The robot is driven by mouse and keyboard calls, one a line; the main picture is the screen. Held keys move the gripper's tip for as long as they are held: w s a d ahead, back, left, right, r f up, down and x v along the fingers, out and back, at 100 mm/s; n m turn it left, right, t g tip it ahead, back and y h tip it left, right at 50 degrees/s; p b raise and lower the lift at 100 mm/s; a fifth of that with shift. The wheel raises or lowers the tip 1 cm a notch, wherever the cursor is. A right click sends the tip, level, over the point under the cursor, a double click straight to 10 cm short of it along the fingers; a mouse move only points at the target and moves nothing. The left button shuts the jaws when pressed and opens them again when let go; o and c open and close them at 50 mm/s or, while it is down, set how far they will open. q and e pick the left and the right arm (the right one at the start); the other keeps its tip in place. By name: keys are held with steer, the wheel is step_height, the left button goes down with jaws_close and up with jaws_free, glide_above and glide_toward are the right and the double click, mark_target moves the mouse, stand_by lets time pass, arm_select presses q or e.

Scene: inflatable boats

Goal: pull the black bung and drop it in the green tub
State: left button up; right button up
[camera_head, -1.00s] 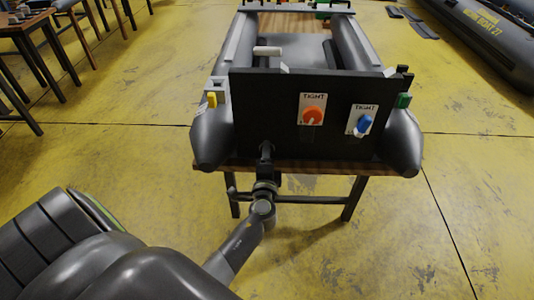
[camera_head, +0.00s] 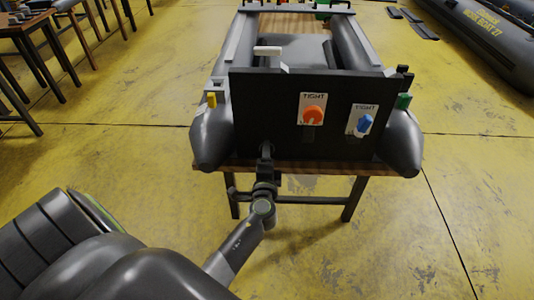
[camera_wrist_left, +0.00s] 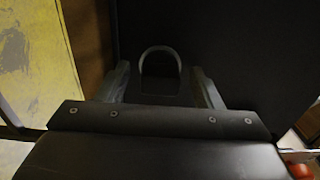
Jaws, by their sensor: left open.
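A dark ring-shaped handle, which looks like the black bung (camera_wrist_left: 160,49), shows in the left wrist view against the black board. My left gripper (camera_wrist_left: 160,84) is open, with one finger on each side below the ring. The fingers look apart from it, though contact is hard to judge in the dark. In the head view my left gripper (camera_head: 266,153) is at the lower left of the black transom (camera_head: 300,95) and hides the bung there. A small green thing (camera_head: 322,13) at the far end of the boat may be the green tub; it is too small to tell. My right gripper is out of view.
The grey boat rests on a wooden table (camera_head: 330,168). The transom carries an orange knob (camera_head: 312,115) and a blue knob (camera_head: 364,124) on white plates. Yellow (camera_head: 211,100) and green (camera_head: 403,101) pieces sit at its sides.

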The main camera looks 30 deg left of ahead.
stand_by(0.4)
arm_select(q)
steer(key=shift+c, duration=0.3)
jaws_close()
steer(key=b+v, duration=0.1)
steer(key=v, duration=0.5)
stand_by(1.1)
